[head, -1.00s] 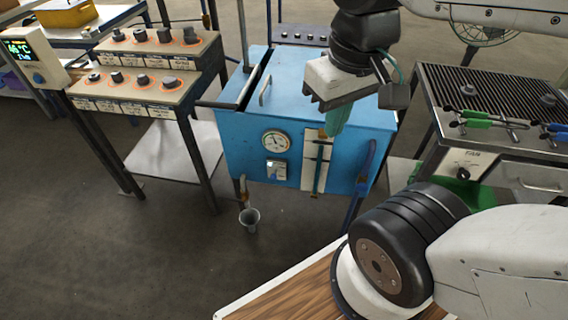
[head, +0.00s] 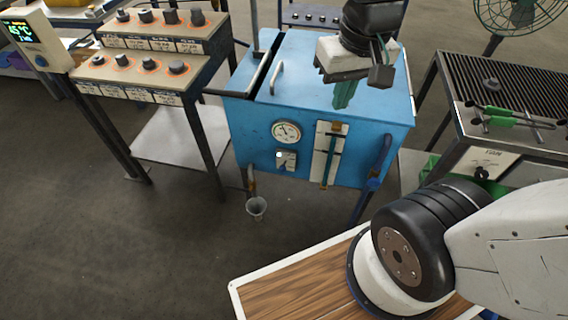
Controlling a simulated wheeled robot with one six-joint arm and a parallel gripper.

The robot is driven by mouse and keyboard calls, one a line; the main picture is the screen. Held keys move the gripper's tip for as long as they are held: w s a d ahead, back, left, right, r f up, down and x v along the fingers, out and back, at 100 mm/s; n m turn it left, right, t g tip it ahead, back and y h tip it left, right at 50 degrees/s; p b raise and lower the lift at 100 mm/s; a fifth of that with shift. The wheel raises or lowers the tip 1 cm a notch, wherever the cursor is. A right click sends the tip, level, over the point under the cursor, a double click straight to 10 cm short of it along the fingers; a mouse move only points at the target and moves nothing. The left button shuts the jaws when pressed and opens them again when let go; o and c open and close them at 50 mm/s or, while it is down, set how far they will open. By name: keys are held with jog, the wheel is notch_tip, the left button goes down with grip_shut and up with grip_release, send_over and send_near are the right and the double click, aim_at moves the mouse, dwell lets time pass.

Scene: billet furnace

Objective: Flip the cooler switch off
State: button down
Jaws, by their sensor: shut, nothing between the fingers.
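A blue tank (head: 250,135), which looks like the cooler, stands in the middle of the head view. Its front carries a small metal switch plate (head: 286,160) below a round gauge. The plate's lever is too small to tell which way it is set. My gripper (head: 344,98) points down with its green fingers shut and empty. In the picture it overlaps the tank's lid, up and to the right of the switch plate and apart from it. Its height over the lid is hard to tell. Nothing covers the switch plate.
A round gauge (head: 286,132) and a vertical sight tube (head: 328,155) are on the tank front. A small cup (head: 256,207) is below. A rack of knobs (head: 150,70) stands left, a grill table with a FAN switch (head: 481,173) right. Floor in front is clear.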

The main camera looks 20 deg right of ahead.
jog(key=w+f+m, duration=0.2)
jog(key=w+f, duration=0.6)
jog(key=w, duration=0.1)
jog(key=m+t, duration=0.2)
jog(key=m, duration=0.2)
send_over(283, 167)
jog(key=s, duration=0.5)
notch_tip(283, 167, down, 24)
jog(key=shift+w, duration=0.2)
jog(key=shift+f, duration=0.1)
jog(key=x, duration=1.4)
jog(key=shift+s+d, duration=0.1)
jog(key=shift+s, duration=0.15)
jog(key=shift+s+f, duration=0.1)
